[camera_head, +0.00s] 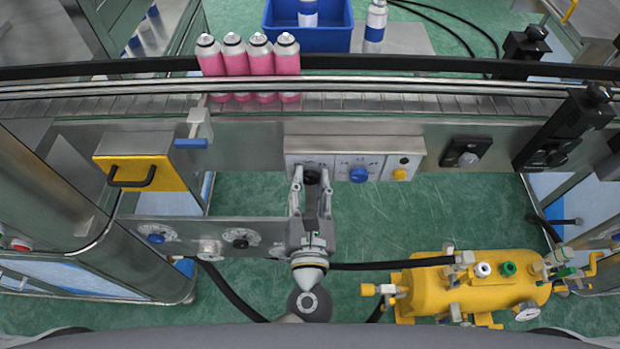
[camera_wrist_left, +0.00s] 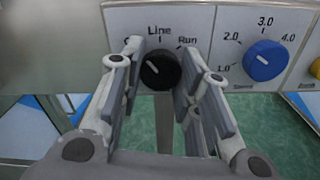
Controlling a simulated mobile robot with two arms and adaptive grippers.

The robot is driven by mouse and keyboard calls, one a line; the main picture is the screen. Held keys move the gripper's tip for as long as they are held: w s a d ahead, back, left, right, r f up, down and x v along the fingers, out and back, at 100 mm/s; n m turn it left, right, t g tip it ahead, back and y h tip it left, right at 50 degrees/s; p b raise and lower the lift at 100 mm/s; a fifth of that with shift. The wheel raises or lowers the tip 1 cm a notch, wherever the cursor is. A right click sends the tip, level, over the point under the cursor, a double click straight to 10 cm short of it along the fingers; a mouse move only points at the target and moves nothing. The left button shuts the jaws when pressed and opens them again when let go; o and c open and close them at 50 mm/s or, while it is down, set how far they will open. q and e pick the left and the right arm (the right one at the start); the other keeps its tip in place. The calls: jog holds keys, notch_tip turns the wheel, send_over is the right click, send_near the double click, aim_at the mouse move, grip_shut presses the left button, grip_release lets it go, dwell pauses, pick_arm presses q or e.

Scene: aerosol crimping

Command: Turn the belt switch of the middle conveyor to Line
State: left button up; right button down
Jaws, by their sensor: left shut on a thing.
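The belt switch is a black round knob (camera_wrist_left: 160,70) on a light control panel (camera_wrist_left: 125,20) of the conveyor. Labels on its plate read "Line" at the top and "Run" at the upper right. A left label is mostly hidden by a finger. The knob's pale mark appears to point up and left, off "Line". My left gripper (camera_head: 311,181) reaches up to the panel in the head view and is shut on the knob, one finger on each side (camera_wrist_left: 158,88). My right gripper is not in view.
A blue speed dial (camera_wrist_left: 263,60) sits just right of the switch, with a yellow button (camera_head: 399,174) beyond it. Several pink cans (camera_head: 248,58) stand on the belt behind. A yellow tank (camera_head: 470,288) lies at the lower right.

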pick_arm(q)
jog(key=m+p, duration=0.2)
jog(key=m, duration=0.1)
jog(key=shift+r+m+p, duration=0.2)
jog(key=shift+m+p, duration=0.1)
jog(key=shift+f+m+p, duration=0.1)
jog(key=shift+m+p, duration=1.1)
jog(key=shift+m, duration=0.7)
jog(key=o, duration=1)
jog(key=shift+s+f, duration=0.1)
jog(key=s, duration=1.1)
jog(key=shift+s, duration=0.4)
